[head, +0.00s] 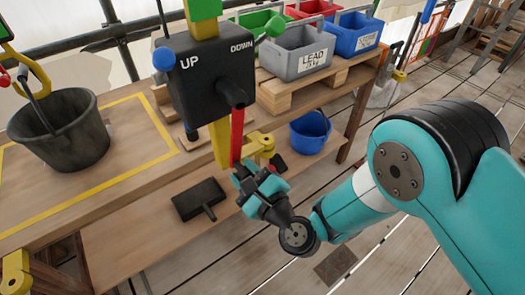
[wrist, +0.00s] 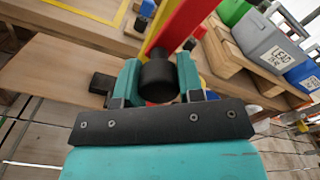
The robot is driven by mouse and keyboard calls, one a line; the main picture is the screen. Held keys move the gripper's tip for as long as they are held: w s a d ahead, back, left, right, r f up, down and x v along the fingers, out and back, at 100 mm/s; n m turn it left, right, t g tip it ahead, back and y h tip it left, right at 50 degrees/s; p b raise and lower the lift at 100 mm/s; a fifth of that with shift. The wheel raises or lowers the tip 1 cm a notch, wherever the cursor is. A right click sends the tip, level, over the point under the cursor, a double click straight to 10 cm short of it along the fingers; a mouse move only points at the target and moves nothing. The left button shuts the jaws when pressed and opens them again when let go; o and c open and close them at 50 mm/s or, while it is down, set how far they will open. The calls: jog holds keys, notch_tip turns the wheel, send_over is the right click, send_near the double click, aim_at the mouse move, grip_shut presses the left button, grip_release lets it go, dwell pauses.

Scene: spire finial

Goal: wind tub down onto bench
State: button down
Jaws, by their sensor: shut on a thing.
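A dark grey tub (head: 62,135) is at the left in the head view, over the bench (head: 130,125) inside a yellow taped outline. Its raised handle meets a yellow hook; I cannot tell whether its base touches the bench. The black winch box (head: 190,90) is marked UP on the left and DOWN on the right. Its red crank arm (head: 237,135) points downward. My gripper (head: 256,183) is at the crank's lower end. In the wrist view its fingers (wrist: 158,88) are shut on the black crank handle (wrist: 158,76). The tub is out of the wrist view.
A grey bin marked LEAD (head: 300,50) and a blue bin (head: 353,35) stand on a pallet (head: 290,92). A blue bucket (head: 310,130) is on the lower shelf. Open floor lies right.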

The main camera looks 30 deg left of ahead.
jog(key=shift+s+a+r+m+p, duration=0.25)
jog(key=shift+s+m+p, duration=0.4)
jog(key=shift+p, duration=0.4)
jog(key=shift+s+a+r+m+p, duration=0.25)
jog(key=shift+s+m+p, duration=0.25)
jog(key=shift+s+p, duration=0.45)
jog(key=shift+s+a+r+m+p, duration=0.25)
jog(key=shift+s+m+p, duration=0.35)
jog(key=shift+p, duration=0.6)
jog(key=c, duration=0.7)
grip_release()
jog(key=shift+c, duration=0.2)
jog(key=shift+f, duration=0.1)
